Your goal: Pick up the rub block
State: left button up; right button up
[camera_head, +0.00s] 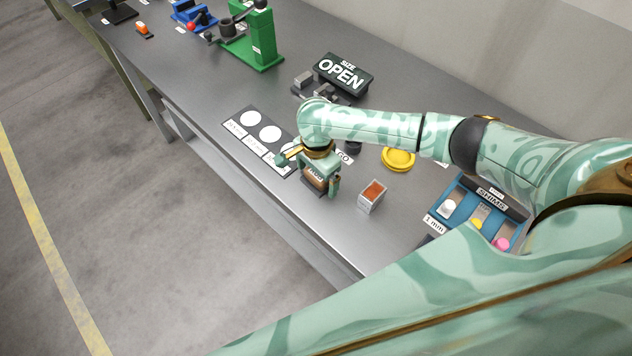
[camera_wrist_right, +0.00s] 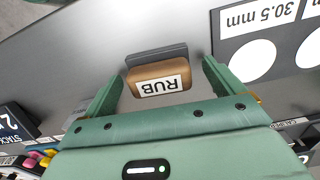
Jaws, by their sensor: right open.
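The rub block (camera_wrist_right: 160,80) is a brown block with a white RUB label and a dark grey part along one side, seen in the right wrist view. In the head view the block (camera_head: 315,182) shows below my right gripper, partly hidden by it. My right gripper (camera_head: 308,174) is open over the block near the bench's front edge. In the right wrist view the block lies between the lines of the two green fingers (camera_wrist_right: 162,88), with a gap on each side. My left gripper is in neither view.
A grey box with an orange-brown top (camera_head: 372,195) stands close right of the gripper. A card with white circles (camera_head: 262,140) lies to the left. A yellow round dish (camera_head: 398,159), a blue shim tray (camera_head: 463,209), an OPEN sign (camera_head: 343,74) and a green press (camera_head: 262,38) stand around.

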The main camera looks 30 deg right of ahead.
jog(key=shift+f, duration=0.1)
jog(key=shift+c, duration=1.2)
jog(key=c, duration=0.9)
jog(key=shift+r+p, duration=0.45)
jog(key=shift+r, duration=0.1)
notch_tip(320, 180, up, 3)
jog(key=shift+w+a+p, duration=0.1)
jog(key=shift+w+p, duration=0.05)
jog(key=shift+p, duration=0.75)
jog(key=shift+w+a+r+p, duration=0.25)
jog(key=shift+w+a+r, duration=1.25)
jog(key=shift+a, duration=0.25)
jog(key=shift+w+a+r+p, duration=0.3)
jog(key=shift+w+a+r, duration=1.2)
jog(key=shift+a, duration=0.2)
jog(key=shift+w+a+r+p, duration=0.25)
jog(key=shift+w+a+r, duration=1.25)
jog(key=shift+a, duration=0.25)
